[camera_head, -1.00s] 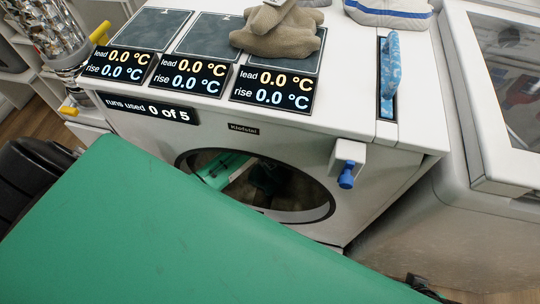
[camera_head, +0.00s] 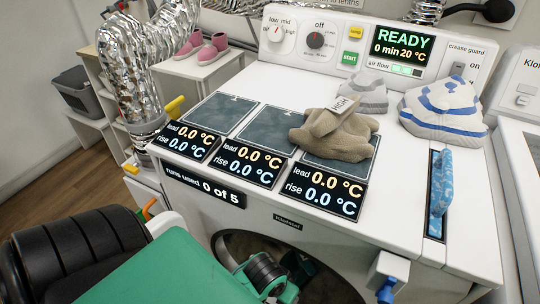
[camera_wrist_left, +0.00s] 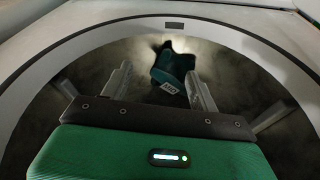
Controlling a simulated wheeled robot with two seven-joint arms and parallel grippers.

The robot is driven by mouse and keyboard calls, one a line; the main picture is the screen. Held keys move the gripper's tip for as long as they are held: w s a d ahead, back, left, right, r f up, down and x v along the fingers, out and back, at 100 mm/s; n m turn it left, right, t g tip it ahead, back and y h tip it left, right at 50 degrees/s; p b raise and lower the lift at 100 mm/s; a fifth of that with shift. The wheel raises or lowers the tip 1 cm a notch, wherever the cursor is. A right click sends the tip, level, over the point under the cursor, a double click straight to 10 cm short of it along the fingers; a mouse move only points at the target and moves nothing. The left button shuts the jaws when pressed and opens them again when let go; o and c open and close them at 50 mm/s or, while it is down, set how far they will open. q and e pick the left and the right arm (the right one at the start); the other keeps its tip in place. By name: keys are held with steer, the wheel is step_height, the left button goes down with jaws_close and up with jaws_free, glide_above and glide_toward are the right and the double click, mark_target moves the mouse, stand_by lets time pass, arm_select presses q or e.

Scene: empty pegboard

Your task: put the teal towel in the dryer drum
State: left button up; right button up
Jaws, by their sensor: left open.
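The teal towel (camera_wrist_left: 174,68) lies crumpled inside the dark dryer drum in the left wrist view, with a small white tag on it. My left gripper (camera_wrist_left: 159,76) is open at the drum's mouth. Its two fingers point inward, apart, with the towel beyond and between them; I see no finger closed on it. In the head view my left wrist is at the drum opening (camera_head: 233,243) of the white dryer, and its fingers are hidden. The towel cannot be made out there. My right gripper is not in view.
A brown cloth (camera_head: 335,133) with a "HIGH" tag, a grey cloth (camera_head: 362,95) and a blue-striped white cloth (camera_head: 446,108) lie on the dryer top. The panel (camera_head: 403,45) reads READY, 0 min 20. A blue handle (camera_head: 386,290) sits right of the opening.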

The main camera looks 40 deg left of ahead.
arm_select(q)
steer(key=s+r+m, duration=0.2)
steer(key=s, duration=0.1)
steer(key=s+r+m, duration=0.1)
steer(key=shift+s+a+r+t, duration=0.25)
steer(key=shift+r+t, duration=0.05)
steer(key=shift+r, duration=0.05)
